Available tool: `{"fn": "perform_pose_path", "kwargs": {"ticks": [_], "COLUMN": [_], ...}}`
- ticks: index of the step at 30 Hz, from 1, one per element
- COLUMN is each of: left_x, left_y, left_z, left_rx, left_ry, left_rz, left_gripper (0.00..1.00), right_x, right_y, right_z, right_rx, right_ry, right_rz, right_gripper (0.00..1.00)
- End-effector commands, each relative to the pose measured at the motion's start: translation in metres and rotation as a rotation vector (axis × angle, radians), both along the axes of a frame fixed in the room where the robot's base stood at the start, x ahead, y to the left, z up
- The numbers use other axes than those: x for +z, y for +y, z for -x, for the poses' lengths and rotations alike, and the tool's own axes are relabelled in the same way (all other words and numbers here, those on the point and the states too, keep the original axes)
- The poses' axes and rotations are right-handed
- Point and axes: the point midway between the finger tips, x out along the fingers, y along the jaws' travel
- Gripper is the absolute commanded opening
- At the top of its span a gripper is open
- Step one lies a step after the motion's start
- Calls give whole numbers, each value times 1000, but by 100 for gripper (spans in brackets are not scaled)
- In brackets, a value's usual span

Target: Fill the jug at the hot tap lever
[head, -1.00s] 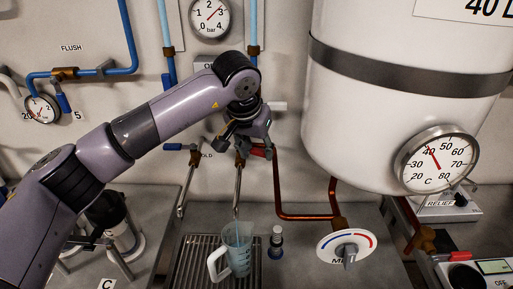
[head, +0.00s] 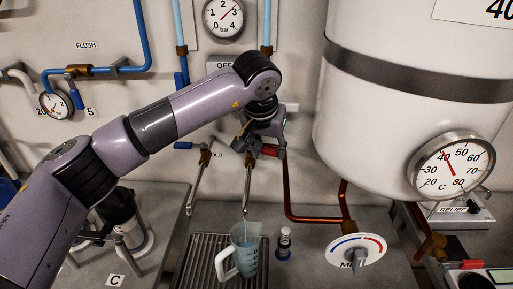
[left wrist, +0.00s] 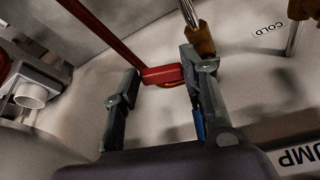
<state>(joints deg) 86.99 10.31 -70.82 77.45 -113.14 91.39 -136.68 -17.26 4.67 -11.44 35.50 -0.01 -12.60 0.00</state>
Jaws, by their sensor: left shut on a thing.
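The clear jug (head: 247,256) with a white handle (head: 225,263) stands upright on the drip grate under the hot tap spout (head: 248,192). A thin bluish stream runs from the spout into the jug, which holds bluish water; its exact level is hard to read. My left gripper (head: 261,148) is at the red hot tap lever (head: 272,151). In the left wrist view, the fingers of my left gripper (left wrist: 160,78) are shut on the red lever (left wrist: 163,75), one on each side. My right gripper is not in view.
The blue-levered cold tap (head: 200,165) is just left. The drip grate (head: 205,262) lies below. A small bottle-like fitting (head: 284,242) stands right of the jug. Copper pipes (head: 312,219), a mixing dial (head: 357,252) and the white boiler tank (head: 390,130) crowd the right.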

Motion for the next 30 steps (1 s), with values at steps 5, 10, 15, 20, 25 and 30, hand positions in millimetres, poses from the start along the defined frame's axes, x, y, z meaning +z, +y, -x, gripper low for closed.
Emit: {"fn": "perform_pose_path", "kwargs": {"ticks": [5,10,15,20,25,30], "left_x": [1,1,1,1,1,1], "left_y": [-12,-14,-14,-14,-14,-14], "left_z": [-7,-12,-12,-12,-12,-12], "left_rx": [149,237,246,245,244,243], "left_ry": [-3,-3,-4,-4,-3,-2], "left_rz": [-1,-1,0,1,0,1], "left_gripper": [0,0,0,41,52,60], "right_x": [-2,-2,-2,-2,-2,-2], "right_y": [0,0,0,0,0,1], "right_z": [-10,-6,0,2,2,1], "right_rx": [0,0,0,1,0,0], "right_ry": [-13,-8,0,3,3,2], "right_rz": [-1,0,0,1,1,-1], "right_gripper": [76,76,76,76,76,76]}}
